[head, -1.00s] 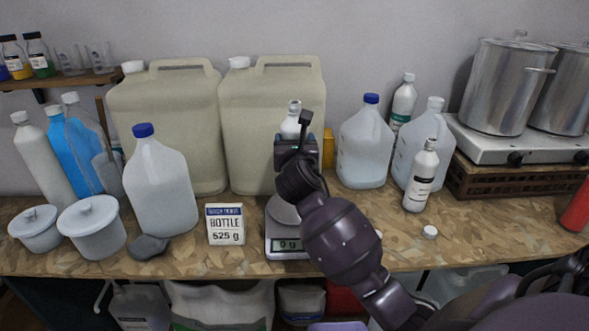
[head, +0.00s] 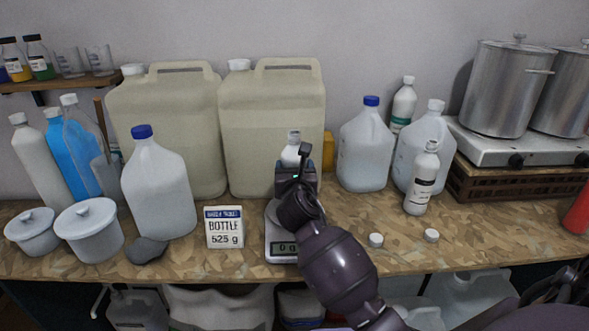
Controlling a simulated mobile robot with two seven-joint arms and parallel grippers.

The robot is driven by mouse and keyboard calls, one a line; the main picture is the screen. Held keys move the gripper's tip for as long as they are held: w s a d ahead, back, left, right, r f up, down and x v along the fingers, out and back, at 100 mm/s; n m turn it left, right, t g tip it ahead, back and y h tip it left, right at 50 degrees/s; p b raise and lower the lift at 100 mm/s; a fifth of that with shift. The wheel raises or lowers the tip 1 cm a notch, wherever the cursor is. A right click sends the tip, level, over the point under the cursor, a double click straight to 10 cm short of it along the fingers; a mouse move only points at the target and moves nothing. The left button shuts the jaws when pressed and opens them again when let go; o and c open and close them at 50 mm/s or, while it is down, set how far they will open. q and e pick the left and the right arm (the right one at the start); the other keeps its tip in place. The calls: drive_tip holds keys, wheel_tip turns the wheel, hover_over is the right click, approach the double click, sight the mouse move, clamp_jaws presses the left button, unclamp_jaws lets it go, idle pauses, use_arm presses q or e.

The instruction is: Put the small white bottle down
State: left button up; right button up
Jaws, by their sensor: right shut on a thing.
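The small white bottle (head: 291,154) is upright, its upper part showing just behind my right gripper (head: 297,170). My right gripper is shut on it. The gripper and arm hide the bottle's lower part, so I cannot see whether its base touches anything. The scale (head: 273,245) stands below on the bench, partly hidden by my arm, and its display appears to read 0 g. A card (head: 224,227) reading "BOTTLE 525 g" stands left of the scale. My left gripper is not in view.
Two large beige drums (head: 270,125) stand behind the scale. A blue-capped jug (head: 158,190) is left of the card. Two white caps lie right of my arm, one here (head: 376,240). A labelled white bottle (head: 421,180) stands further right. The front right bench (head: 480,235) is clear.

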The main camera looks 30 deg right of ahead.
drive_tip(key=shift+f, duration=0.1)
drive_tip(key=o, duration=1.2)
drive_tip(key=v, duration=1.2)
